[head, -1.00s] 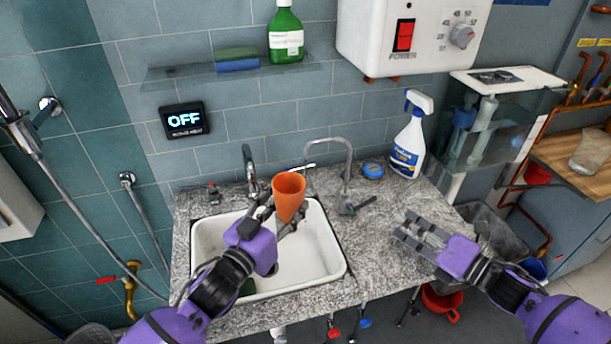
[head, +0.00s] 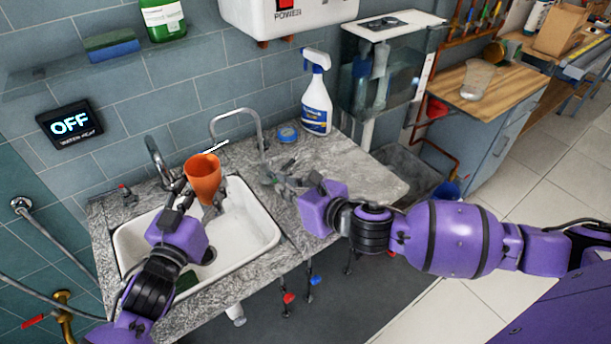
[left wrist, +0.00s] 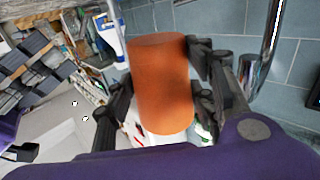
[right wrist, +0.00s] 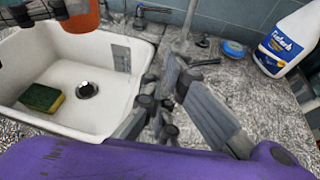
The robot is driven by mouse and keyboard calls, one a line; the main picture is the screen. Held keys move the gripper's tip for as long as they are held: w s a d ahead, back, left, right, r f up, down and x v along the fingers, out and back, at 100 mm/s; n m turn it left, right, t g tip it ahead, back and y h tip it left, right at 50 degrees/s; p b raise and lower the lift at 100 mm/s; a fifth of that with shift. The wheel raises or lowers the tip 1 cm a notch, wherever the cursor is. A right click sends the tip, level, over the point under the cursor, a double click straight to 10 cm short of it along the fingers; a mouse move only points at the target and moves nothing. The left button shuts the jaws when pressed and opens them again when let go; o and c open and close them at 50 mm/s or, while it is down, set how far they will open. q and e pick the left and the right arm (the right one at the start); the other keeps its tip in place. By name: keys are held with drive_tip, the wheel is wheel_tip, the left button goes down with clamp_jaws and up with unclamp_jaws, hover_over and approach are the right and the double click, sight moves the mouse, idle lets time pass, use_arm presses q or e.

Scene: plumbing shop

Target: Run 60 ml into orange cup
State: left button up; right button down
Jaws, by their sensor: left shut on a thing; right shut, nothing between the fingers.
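The orange cup (head: 203,178) is upright above the sink, and it also shows in the left wrist view (left wrist: 162,85). My left gripper (head: 192,201) is shut on the cup's sides. My right gripper (head: 284,181) is shut and empty, low over the counter right of the sink. It is close to the base of the thin curved tap (head: 262,135). In the right wrist view a dark lever (right wrist: 205,62) shows just beyond the fingers; I cannot tell whether they touch it. A darker tap (head: 157,160) stands behind the sink, left of the cup. The cup's inside is not readable.
The white sink (head: 262,240) holds a green-yellow sponge (right wrist: 41,97). A wall display (head: 70,124) reads OFF. The counter's right part (head: 365,180) is clear.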

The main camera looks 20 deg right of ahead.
drive_tip(key=d+h, duration=0.2)
drive_tip(key=s+d+n+h, duration=0.1)
drive_tip(key=d+h, duration=0.1)
drive_tip(key=s+d+n+h, duration=0.1)
drive_tip(key=d+h, duration=0.1)
drive_tip(key=shift+d+f+t, duration=0.1)
drive_tip(key=shift+d+t, duration=0.1)
drive_tip(key=shift+t, duration=0.1)
drive_tip(key=shift+d+f, duration=0.1)
drive_tip(key=shift+d, duration=0.25)
drive_tip(key=shift+n, duration=0.3)
drive_tip(key=x, duration=1)
